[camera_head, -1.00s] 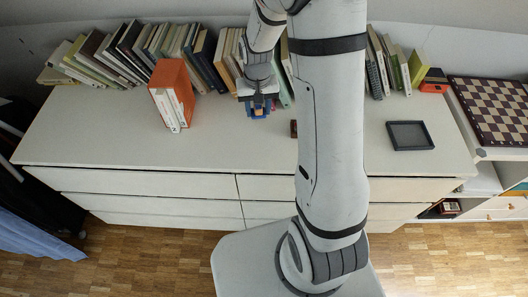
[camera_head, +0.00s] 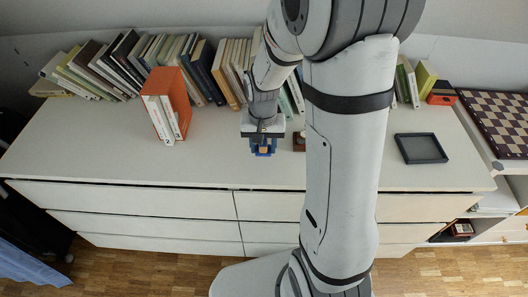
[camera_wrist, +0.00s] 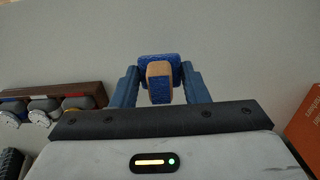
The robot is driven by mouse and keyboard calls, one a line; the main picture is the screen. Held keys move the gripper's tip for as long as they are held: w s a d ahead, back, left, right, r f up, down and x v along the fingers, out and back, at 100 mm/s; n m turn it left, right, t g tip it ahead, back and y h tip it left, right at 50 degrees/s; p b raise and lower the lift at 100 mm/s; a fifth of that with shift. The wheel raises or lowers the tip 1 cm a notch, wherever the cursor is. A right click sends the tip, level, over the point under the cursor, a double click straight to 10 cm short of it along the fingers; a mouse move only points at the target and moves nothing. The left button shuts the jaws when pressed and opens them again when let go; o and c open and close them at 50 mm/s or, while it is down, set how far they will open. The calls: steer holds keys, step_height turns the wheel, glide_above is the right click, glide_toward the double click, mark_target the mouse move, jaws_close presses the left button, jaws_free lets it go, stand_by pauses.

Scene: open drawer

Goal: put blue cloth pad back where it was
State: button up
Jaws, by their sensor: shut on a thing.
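The blue cloth pad (camera_wrist: 174,66) is blue with a tan block on its near face. It sits between the two blue fingers of my gripper (camera_wrist: 159,88) in the wrist view. My gripper is shut on it. In the head view my gripper (camera_head: 263,149) points down over the dresser top, between the orange book block and a small brown wooden holder, with the pad showing small and blue at its tip. I cannot tell whether the pad touches the dresser top.
The dresser top (camera_head: 90,145) has free room at left and front. A brown wooden holder (camera_wrist: 60,100) with several small items is close beside my gripper. An orange book block (camera_head: 176,95), a row of books (camera_head: 125,50) and a dark square tray (camera_head: 421,148) stand around.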

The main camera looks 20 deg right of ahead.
mark_target(263, 152)
steer(key=shift+f, duration=1.55)
steer(key=shift+f, duration=0.1)
steer(key=shift+f+b, duration=0.2)
steer(key=shift+b, duration=0.1)
steer(key=o, duration=1)
steer(key=shift+r, duration=0.15)
step_height(263, 152, up, 12)
steer(key=shift+r+p, duration=0.15)
steer(key=shift+p, duration=0.6)
steer(key=s+r+n, duration=0.1)
steer(key=s+r, duration=0.1)
steer(key=s, duration=0.2)
steer(key=s+r+n+t, duration=0.1)
steer(key=s+r, duration=0.1)
steer(key=s, duration=0.3)
steer(key=s+r+n+t, duration=0.1)
steer(key=s+r, duration=0.1)
steer(key=s, duration=0.2)
steer(key=shift+s+d+r+n, duration=0.2)
steer(key=shift+s+n, duration=0.1)
steer(key=shift+s, duration=0.1)
